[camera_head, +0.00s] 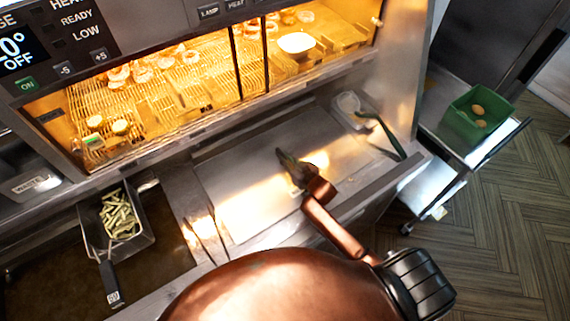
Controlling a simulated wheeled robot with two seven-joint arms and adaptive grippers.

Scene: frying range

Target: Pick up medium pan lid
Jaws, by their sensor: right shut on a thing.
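My left gripper is not in view.
A lit heated cabinet (160,100) with food stands behind the steel counter (235,185). A fries basket (148,235) is at the left. A green bin (470,128) sits on a cart at the right, with open floor beyond.

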